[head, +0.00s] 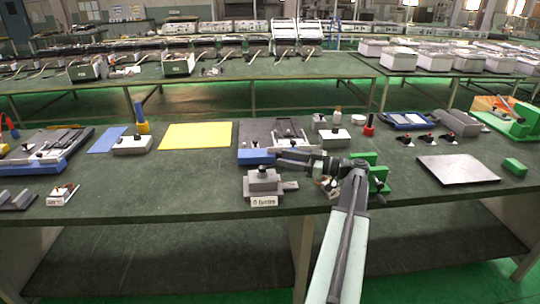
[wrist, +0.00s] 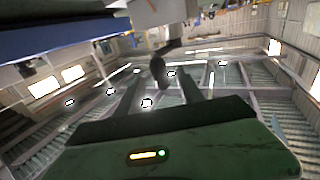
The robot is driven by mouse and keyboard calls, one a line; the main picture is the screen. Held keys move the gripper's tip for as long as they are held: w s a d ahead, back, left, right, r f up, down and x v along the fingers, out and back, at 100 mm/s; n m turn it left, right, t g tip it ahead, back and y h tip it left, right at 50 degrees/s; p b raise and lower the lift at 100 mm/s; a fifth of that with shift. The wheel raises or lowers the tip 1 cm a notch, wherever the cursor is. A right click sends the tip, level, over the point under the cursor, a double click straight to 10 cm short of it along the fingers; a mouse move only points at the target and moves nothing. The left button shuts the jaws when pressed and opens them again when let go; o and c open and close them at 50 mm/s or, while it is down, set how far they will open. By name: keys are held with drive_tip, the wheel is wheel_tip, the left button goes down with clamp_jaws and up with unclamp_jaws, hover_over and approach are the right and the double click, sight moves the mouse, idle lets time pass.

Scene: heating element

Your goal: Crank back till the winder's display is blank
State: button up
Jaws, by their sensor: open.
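The winder appears to be the grey block (head: 263,183) with a black knob on top, near the front edge of the bench in the head view. The small white plate (head: 263,201) on its front carries dark writing, too small to read surely. In the wrist view, my gripper (wrist: 161,82) is open, its two dark fingers apart. A black handle (wrist: 158,68) shows between the fingertips, on a dark crank arm below a grey body (wrist: 160,13). I cannot tell whether it lies within the fingers or beyond them. Nothing is visibly gripped. My arm hides part of the bench right of the winder.

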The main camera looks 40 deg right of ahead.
drive_tip(key=x, duration=0.6)
clamp_jaws()
idle(1.2)
